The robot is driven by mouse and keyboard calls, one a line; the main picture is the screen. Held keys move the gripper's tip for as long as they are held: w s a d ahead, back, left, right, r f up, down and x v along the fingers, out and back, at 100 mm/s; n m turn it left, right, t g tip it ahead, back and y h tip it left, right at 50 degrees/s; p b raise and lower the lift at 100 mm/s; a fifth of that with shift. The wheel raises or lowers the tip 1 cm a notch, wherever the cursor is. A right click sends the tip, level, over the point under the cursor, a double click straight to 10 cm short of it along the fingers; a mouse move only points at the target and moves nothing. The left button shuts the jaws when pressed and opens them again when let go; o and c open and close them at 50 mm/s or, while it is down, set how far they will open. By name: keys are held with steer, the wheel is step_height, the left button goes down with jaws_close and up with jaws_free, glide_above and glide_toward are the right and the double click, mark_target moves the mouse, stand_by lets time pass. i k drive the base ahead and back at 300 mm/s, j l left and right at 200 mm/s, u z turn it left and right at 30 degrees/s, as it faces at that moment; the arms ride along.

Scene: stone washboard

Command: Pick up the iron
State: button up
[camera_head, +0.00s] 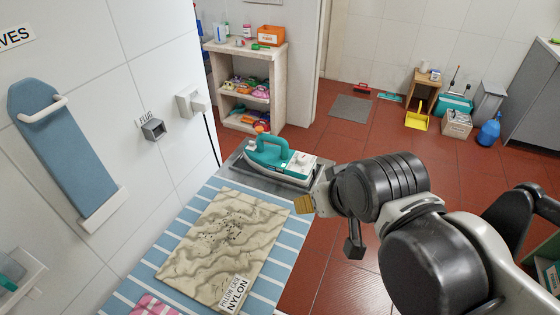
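The teal and white iron (281,162) rests on a grey metal plate (235,170) at the far end of the ironing board, its teal handle loop on top. My gripper (330,225) is to the right of and nearer than the iron, beside the board's right edge. Its two fingers are spread apart with nothing between them; one shows a yellowish pad. The gripper appears apart from the iron, though the exact gap in depth is hard to tell. My arm comes in from the lower right.
The blue-and-white striped board (150,258) carries a wrinkled beige pillowcase (225,240) labelled nylon and a pink checked cloth (155,305). A tiled wall with a socket (153,129) is at left. A shelf (247,70) stands behind.

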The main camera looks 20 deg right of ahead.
mark_target(279, 163)
steer(key=u, duration=1.65)
steer(key=z, duration=1.7)
steer(key=i+l+u, duration=0.25)
steer(key=i+l, duration=0.15)
steer(key=i+l+u, duration=0.3)
steer(key=i+l, duration=0.05)
steer(key=l, duration=0.1)
